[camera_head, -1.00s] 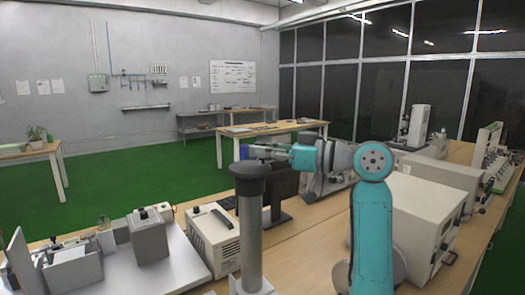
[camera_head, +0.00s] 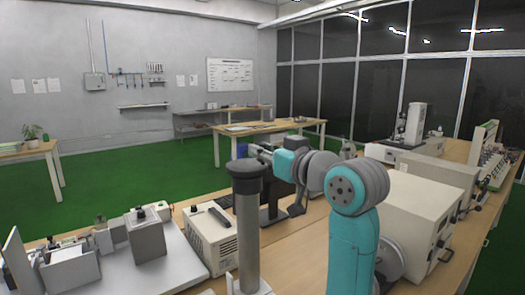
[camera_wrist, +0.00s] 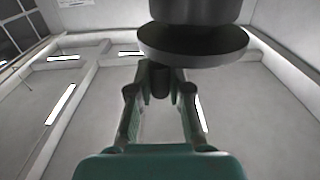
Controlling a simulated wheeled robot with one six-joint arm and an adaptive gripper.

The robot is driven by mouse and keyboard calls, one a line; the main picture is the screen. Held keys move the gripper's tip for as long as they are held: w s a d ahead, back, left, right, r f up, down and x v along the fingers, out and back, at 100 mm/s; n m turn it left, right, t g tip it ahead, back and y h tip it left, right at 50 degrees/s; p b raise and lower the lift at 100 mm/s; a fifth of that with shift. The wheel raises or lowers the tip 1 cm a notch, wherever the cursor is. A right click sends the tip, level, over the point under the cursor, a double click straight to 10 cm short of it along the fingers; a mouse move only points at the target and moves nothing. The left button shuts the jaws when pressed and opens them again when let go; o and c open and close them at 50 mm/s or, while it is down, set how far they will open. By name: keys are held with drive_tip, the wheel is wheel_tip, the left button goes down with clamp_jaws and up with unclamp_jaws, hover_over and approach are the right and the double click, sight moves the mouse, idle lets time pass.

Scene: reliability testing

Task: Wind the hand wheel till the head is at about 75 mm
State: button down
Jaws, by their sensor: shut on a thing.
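In the wrist view a broad grey disc (camera_wrist: 193,46), which looks like the hand wheel, sits under a thick dark cylinder. A short dark peg (camera_wrist: 160,80), apparently its handle, sticks out from it. My gripper (camera_wrist: 160,98) is shut on this peg, with one finger on each side. In the head view my gripper (camera_head: 258,152) is just behind the dark cap of a grey upright post (camera_head: 249,235), which partly hides it. The handle is hidden there. I cannot make out the head or any millimetre scale.
A beige box instrument (camera_head: 209,240) stands left of the post, with a grey fixture (camera_head: 147,240) farther left. A large pale cabinet (camera_head: 415,215) stands right of my arm. A microscope-like device (camera_head: 412,125) is behind it.

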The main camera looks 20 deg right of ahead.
idle(0.4)
drive_tip(key=c, duration=1.1)
unclamp_jaws()
drive_tip(key=shift+s, duration=0.15)
drive_tip(key=v, duration=1.1)
drive_tip(key=shift+s, duration=0.4)
drive_tip(key=shift+f, duration=0.1)
